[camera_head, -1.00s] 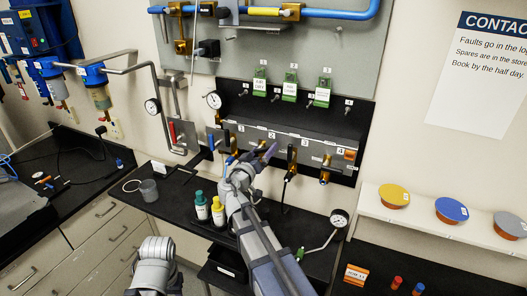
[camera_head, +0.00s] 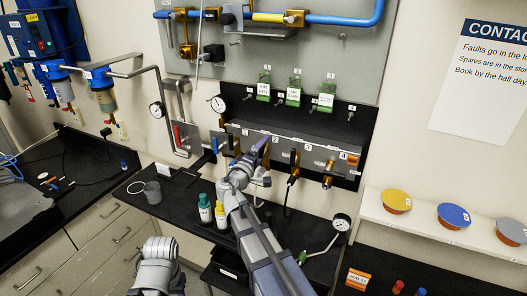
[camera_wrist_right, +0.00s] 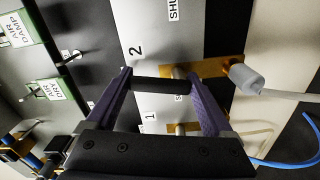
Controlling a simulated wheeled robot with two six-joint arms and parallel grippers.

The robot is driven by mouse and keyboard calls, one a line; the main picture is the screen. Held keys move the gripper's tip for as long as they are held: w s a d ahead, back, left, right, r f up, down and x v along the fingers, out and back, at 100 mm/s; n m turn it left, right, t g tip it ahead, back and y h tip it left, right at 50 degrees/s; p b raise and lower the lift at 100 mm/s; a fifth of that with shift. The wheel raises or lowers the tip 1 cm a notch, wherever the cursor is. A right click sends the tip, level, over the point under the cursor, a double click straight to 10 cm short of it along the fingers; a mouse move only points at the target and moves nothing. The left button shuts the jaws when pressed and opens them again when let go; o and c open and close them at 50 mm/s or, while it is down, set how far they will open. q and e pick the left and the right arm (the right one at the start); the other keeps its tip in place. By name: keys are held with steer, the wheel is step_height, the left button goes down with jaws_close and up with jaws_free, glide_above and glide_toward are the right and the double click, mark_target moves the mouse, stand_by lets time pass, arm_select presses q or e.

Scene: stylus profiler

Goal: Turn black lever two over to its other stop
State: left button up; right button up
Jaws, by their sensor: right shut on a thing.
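The grey valve panel (camera_head: 320,151) on the wall carries numbered valves. My right gripper (camera_head: 262,150) is in front of the valve marked 2, with its purple fingers pointing up at the panel. In the right wrist view, my right gripper (camera_wrist_right: 163,95) has one finger on each side of black lever two (camera_wrist_right: 158,85) and is shut on it. The lever lies across between the fingers beside the figure 2, near a brass valve body (camera_wrist_right: 215,68). In the head view the gripper mostly hides this lever. My left gripper is out of view.
Another black lever (camera_head: 293,163) stands to the right, and a brass valve (camera_head: 328,174) is beyond it. A blue handle (camera_head: 215,145) is to the left. Below are a teal-capped bottle (camera_head: 204,208), a yellow-capped bottle (camera_head: 220,214) and a gauge (camera_head: 340,222) on the black bench.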

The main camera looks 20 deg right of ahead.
steer(key=shift+w+a+n, duration=0.15)
steer(key=shift+n, duration=0.95)
steer(key=o, duration=1.1)
steer(key=shift+a, duration=0.1)
steer(key=v, duration=0.7)
steer(key=shift+s+a, duration=0.2)
steer(key=shift+a, duration=0.1)
